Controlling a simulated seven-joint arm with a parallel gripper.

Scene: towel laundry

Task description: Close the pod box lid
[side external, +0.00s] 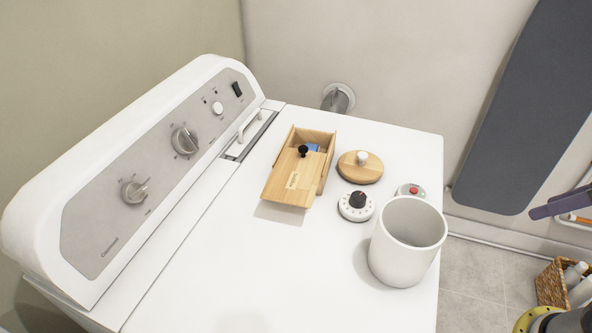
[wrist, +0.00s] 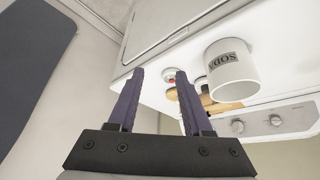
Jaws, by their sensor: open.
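The wooden pod box (side external: 325,172) sits on the white machine top in the side external view. Its flat wooden lid (side external: 287,180) covers the near part, and the far end is open. A black knob (side external: 303,151) stands at the lid's far edge, and something blue (side external: 313,147) shows inside the opening. My gripper (side external: 562,207) is at the right edge of that view, well away from the box and off the machine. In the wrist view, my gripper (wrist: 160,75) has its two purple fingers apart with nothing held. I cannot make out the box clearly there.
A white canister (side external: 391,260), labelled SODA in the wrist view (wrist: 232,85), stands front right of the box. A round wooden lid (side external: 360,174), a dial timer (side external: 356,206) and a red-buttoned item (side external: 411,190) lie between. A wicker basket (side external: 551,285) is beside the machine.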

